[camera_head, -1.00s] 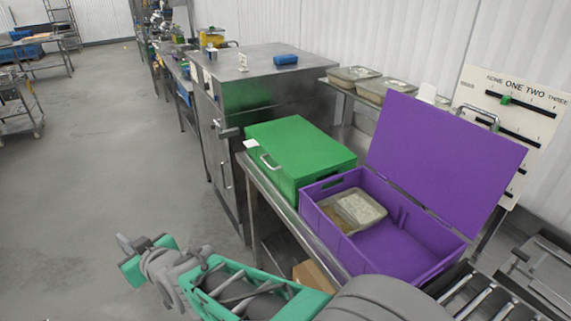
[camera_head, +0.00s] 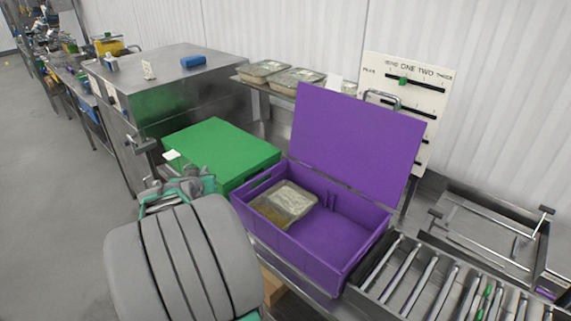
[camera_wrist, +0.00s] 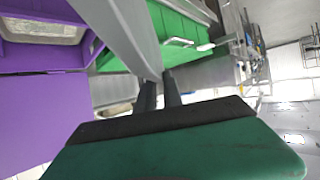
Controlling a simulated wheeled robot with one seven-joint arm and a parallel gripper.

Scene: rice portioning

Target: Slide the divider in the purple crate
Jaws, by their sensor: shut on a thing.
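The purple crate (camera_head: 352,255) stands on the metal bench in the head view, its lid (camera_head: 350,140) raised at the back. A clear tray of food (camera_head: 287,201) sits in its left part; the right part is bare. In the wrist view the crate (camera_wrist: 40,115) is at the left. My gripper (camera_wrist: 162,85) is shut on a thin grey plate (camera_wrist: 125,35), which looks like the divider. The plate is held outside the crate, beside it in the wrist view. In the head view my arm hides the fingertips and the plate.
A closed green crate (camera_head: 222,150) stands left of the purple one. A roller conveyor (camera_head: 420,280) lies at the right. A board with sliders (camera_head: 407,100) is behind. A steel cabinet (camera_head: 165,85) stands further left. Open floor is at the far left.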

